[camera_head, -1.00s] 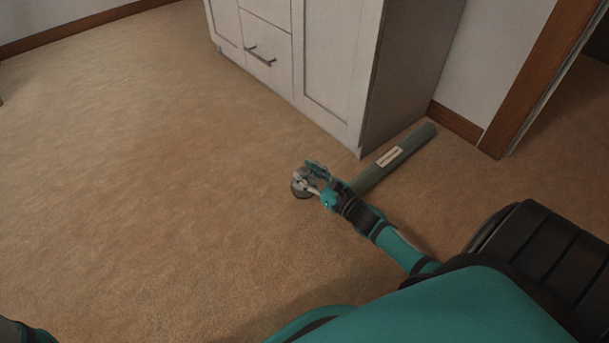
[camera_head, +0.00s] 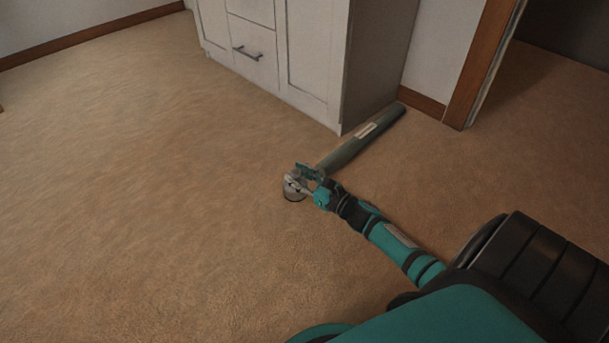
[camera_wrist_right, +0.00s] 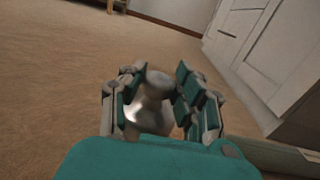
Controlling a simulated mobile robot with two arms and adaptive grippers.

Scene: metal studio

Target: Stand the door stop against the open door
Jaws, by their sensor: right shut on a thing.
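The door stop (camera_head: 294,190) is a small round metal piece with a dark base rim. My right gripper (camera_head: 300,178) is shut on it, close to the carpet; whether the base touches the floor I cannot tell. In the right wrist view the shiny door stop (camera_wrist_right: 150,108) sits between the two fingers of the right gripper (camera_wrist_right: 158,95). The door itself is not clearly in view; a wooden door frame (camera_head: 482,65) stands at the upper right. My left gripper is not in view.
A white cabinet (camera_head: 312,55) stands at the back. A long grey-green roll with a label (camera_head: 345,150) lies on the carpet beside the cabinet, just behind my right gripper. Carpet on the left is clear. Dark floor shows through the doorway (camera_head: 540,85).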

